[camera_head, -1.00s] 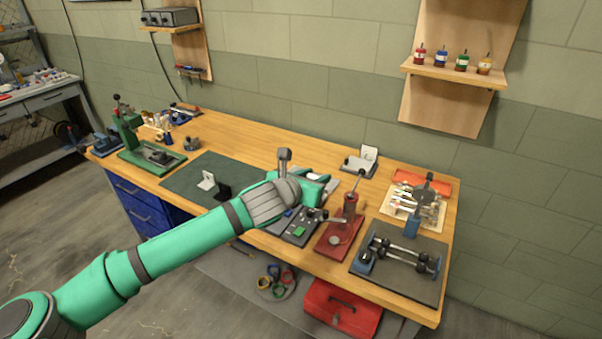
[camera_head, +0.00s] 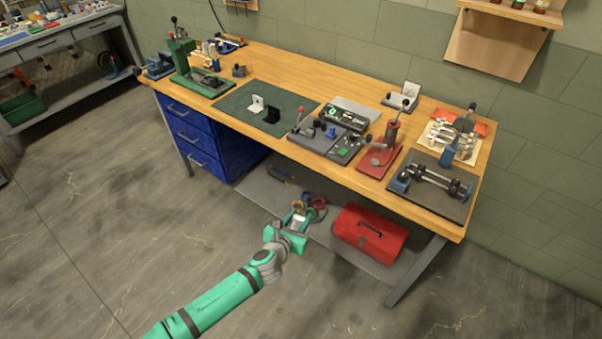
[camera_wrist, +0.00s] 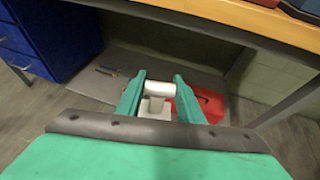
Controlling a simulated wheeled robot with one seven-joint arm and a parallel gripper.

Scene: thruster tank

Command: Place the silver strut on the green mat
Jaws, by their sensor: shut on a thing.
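My gripper (camera_head: 291,226) is off the bench's front edge, lower than the bench top, above the floor and near the lower shelf. It is shut on a pale silver piece, the silver strut (camera_wrist: 158,88), which lies crosswise between the fingertips in the wrist view. It shows as a small pale patch in the head view (camera_head: 298,221). The green mat (camera_head: 290,101) lies on the bench top, up and left of my gripper in the head view. A white bracket (camera_head: 257,104) and a black bracket (camera_head: 272,114) stand on it.
Left of the mat is a green press (camera_head: 200,80); right of it are a control panel (camera_head: 340,120) and a red press (camera_head: 385,152). A red toolbox (camera_head: 368,235) sits on the lower shelf. Blue drawers (camera_head: 193,135) stand under the bench's left. The mat's right part is bare.

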